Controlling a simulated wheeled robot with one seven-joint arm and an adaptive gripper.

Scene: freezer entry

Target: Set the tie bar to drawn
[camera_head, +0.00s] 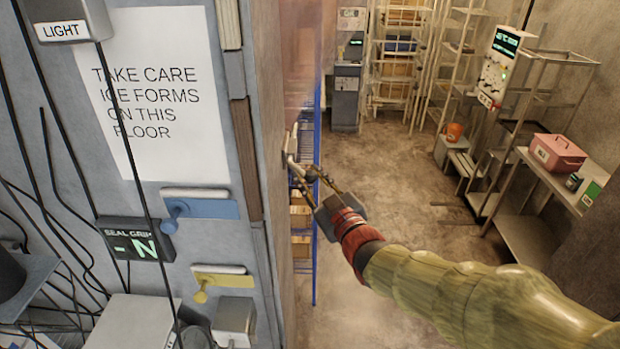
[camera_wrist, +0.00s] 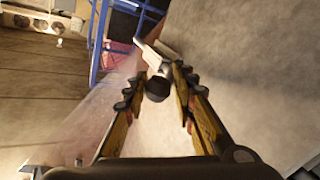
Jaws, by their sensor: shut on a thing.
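A pale bar with a dark rounded end, which appears to be the tie bar (camera_wrist: 148,52), sits between my fingers in the wrist view. In the head view its pale part (camera_head: 292,146) shows at the edge of the wall, beside the doorway. My gripper (camera_head: 311,178) reaches to it from the right, and its fingers (camera_wrist: 157,78) are shut on the bar near the dark end. The fingers hide part of the bar in the head view. I cannot read any marking for its position.
The grey wall (camera_head: 220,105) at left carries a paper sign (camera_head: 160,90), a blue lever plate (camera_head: 205,209), a yellow one (camera_head: 225,280) and a seal grip display (camera_head: 135,240). Blue racking (camera_head: 317,215) stands behind the wall edge. A bench with a pink box (camera_head: 557,153) stands right. The middle floor is clear.

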